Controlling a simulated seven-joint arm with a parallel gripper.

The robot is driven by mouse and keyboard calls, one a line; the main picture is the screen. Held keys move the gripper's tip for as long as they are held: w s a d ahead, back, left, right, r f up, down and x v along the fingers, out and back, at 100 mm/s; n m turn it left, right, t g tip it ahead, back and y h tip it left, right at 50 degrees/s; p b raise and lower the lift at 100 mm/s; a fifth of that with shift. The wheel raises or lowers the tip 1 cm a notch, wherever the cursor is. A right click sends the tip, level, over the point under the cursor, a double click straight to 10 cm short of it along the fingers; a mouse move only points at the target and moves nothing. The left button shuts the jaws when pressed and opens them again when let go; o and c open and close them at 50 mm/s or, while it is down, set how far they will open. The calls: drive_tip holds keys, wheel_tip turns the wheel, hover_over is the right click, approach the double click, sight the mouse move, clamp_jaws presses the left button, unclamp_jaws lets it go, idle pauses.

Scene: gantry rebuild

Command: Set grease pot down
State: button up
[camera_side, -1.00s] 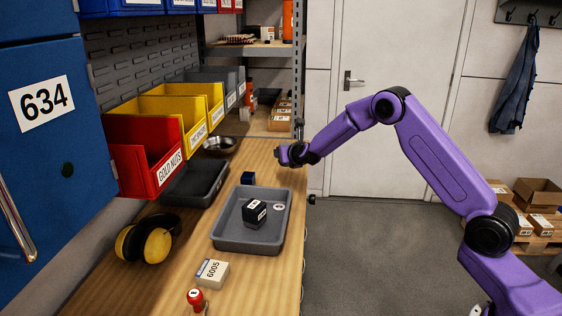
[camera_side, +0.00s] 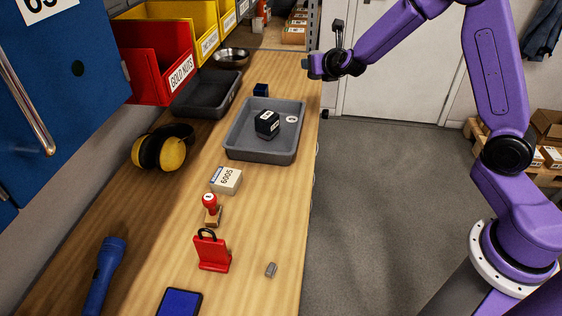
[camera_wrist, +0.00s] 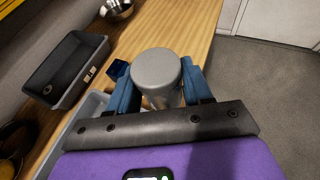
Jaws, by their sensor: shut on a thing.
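The grease pot looks like a grey cylinder with a rounded, plain lid. In the wrist view the grease pot (camera_wrist: 156,72) is upright between the blue fingers of my gripper (camera_wrist: 158,88), which is shut on it. In the side view my gripper (camera_side: 316,66) is beyond the grey tray, above the right edge of the bench. The pot is too small there to make out clearly. I cannot tell how high the pot is above the bench; its base is hidden.
The grey tray (camera_side: 238,145) holds a black labelled block (camera_side: 267,124) and a white ring (camera_side: 292,119). A small blue block (camera_side: 261,90) stands behind it. Bare wood (camera_side: 292,72) lies beyond the tray.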

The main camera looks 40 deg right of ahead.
drive_tip(key=s+a+f+n+y, duration=0.2)
drive_tip(key=s+a+n+y, duration=0.2)
drive_tip(key=s+a, duration=0.7)
drive_tip(key=s+a+f+n+y, duration=0.2)
drive_tip(key=s+a+n+y, duration=0.2)
drive_tip(key=s+a, duration=0.7)
drive_tip(key=a+y, duration=0.2)
drive_tip(key=a, duration=0.5)
drive_tip(key=shift+a+f+n, duration=0.2)
drive_tip(key=shift+a+n, duration=0.1)
drive_tip(key=shift+a, duration=0.1)
drive_tip(key=shift+s+a+f+g, duration=0.1)
drive_tip(key=shift+s+f+g, duration=0.1)
drive_tip(key=shift+g, duration=0.1)
drive_tip(key=shift+f, duration=3.75)
drive_tip(key=shift+f, duration=0.2)
drive_tip(key=o, duration=1.1)
drive_tip(key=shift+r, duration=0.1)
